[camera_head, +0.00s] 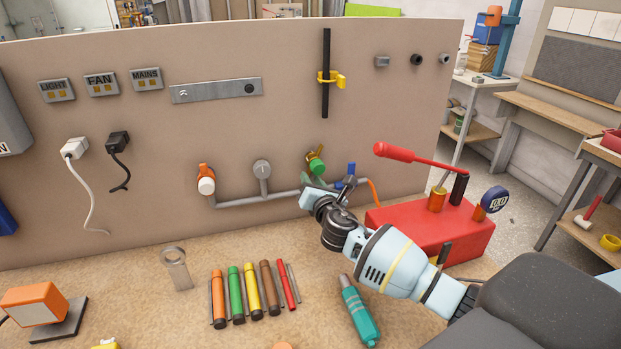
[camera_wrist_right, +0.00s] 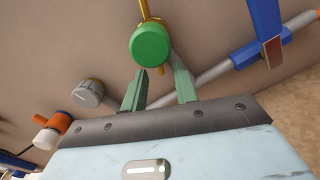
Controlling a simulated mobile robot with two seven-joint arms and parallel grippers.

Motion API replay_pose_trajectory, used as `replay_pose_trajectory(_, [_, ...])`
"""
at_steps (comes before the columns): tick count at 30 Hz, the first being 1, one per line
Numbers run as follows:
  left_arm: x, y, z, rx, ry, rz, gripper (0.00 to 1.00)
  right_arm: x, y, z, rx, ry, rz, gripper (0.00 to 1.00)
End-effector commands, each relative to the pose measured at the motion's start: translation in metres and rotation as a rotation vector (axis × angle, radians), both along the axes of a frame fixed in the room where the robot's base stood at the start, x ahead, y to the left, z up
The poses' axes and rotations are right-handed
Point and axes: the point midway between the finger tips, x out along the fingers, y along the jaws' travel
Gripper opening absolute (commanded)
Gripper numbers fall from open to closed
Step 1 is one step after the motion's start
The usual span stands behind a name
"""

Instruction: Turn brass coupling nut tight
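A green round knob (camera_wrist_right: 150,44) with a brass-coloured bar behind it is on the wall pipe; in the head view it shows as a green cap (camera_head: 317,168) under a brass-coloured piece (camera_head: 315,153). I cannot tell whether this brass piece is the coupling nut. My right gripper (camera_head: 318,183) is just below it. In the right wrist view its two green fingers (camera_wrist_right: 159,86) stand apart, nothing between them, with the knob just beyond the tips. My left gripper is not in view.
A grey pipe (camera_head: 235,201) runs along the panel, with a blue valve handle (camera_head: 351,168) right of the knob. A red pump box (camera_head: 430,232) stands at right. Several coloured tubes (camera_head: 236,293) and a teal tool (camera_head: 359,312) lie on the bench.

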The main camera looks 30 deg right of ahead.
Motion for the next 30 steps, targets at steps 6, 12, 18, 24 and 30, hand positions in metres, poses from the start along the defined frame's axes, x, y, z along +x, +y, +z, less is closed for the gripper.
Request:
replay_pose_trajectory(6, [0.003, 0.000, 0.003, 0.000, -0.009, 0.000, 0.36, 0.016, -0.004, 0.002, 0.000, -0.002, -0.001, 0.29])
replay_pose_trajectory(12, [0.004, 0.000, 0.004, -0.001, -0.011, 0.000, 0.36, 0.019, -0.005, 0.001, -0.001, 0.000, 0.000, 0.29])
replay_pose_trajectory(18, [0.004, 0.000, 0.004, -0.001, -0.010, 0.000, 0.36, 0.019, -0.005, 0.001, -0.001, 0.000, 0.000, 0.29])
replay_pose_trajectory(24, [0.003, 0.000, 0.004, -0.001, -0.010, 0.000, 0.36, 0.019, -0.005, 0.001, 0.000, 0.000, 0.000, 0.03])
replay_pose_trajectory(30, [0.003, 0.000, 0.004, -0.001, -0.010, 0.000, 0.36, 0.019, -0.005, 0.001, 0.000, 0.000, 0.000, 0.00])
